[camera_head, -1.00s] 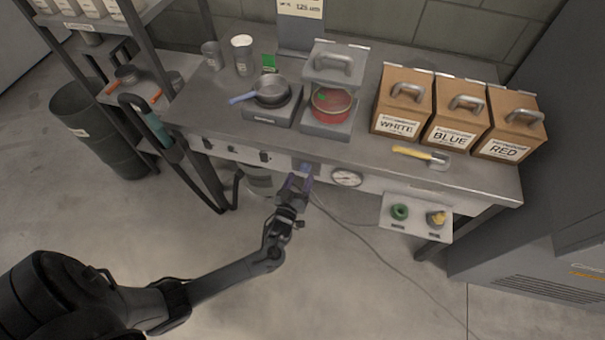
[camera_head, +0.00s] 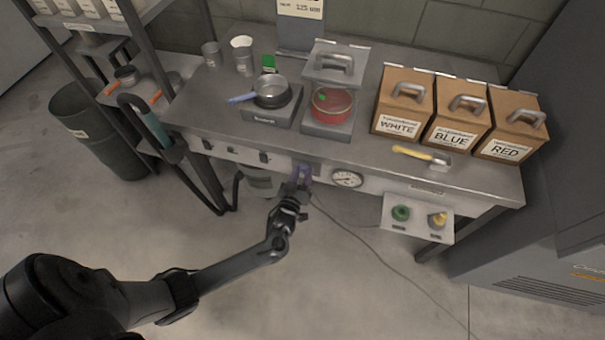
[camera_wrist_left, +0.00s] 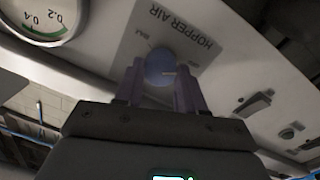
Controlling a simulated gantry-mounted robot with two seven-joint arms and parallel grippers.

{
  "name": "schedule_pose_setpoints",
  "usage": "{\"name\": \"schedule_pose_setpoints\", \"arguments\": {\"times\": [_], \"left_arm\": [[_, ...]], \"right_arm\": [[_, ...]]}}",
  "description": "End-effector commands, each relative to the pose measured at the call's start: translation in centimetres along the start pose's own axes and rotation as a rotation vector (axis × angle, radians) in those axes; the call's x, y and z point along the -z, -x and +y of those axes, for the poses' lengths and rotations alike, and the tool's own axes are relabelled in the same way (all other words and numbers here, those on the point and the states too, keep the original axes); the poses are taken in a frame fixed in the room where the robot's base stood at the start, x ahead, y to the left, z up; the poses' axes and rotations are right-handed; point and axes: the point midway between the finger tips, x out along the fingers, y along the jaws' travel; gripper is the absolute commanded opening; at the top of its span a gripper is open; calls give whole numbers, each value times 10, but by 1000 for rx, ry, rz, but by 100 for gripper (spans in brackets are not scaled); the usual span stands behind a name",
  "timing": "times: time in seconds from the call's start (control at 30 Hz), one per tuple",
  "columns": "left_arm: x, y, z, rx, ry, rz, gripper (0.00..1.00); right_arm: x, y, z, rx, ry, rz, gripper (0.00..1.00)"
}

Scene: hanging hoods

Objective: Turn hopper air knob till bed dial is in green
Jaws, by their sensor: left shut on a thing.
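The hopper air knob is a round blue knob (camera_wrist_left: 160,68) under the printed words HOPPER AIR in the left wrist view. My left gripper (camera_wrist_left: 160,88) is shut on it, one purple finger on each side. In the head view my left gripper (camera_head: 302,174) is at the bench's front panel, and its fingers hide most of the knob. The dial (camera_head: 347,179) is just right of the gripper, with a white face. In the left wrist view the dial (camera_wrist_left: 40,18) is cut off and shows a green band; its needle is not clear. My right gripper is out of view.
A green knob (camera_head: 400,213) and a yellow knob (camera_head: 437,220) sit on a lower panel at right. Several switches line the front panel at left. A cable hangs below the bench. The bench top holds a pan (camera_head: 271,93), a red bowl (camera_head: 332,104) and labelled boxes (camera_head: 402,104).

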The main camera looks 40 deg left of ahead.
Motion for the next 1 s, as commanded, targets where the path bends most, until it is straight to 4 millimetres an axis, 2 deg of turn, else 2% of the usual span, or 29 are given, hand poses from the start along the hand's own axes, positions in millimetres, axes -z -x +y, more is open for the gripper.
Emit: {"name": "schedule_pose_setpoints", "arguments": {"times": [0.27,0.47,1.0], "left_arm": [[0,0,0,0,-17,-1,8],[2,0,1,2,-91,-5,8],[3,0,4,11,-556,-32,8]], "right_arm": [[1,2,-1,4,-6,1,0],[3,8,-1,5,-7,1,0],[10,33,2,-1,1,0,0]]}}
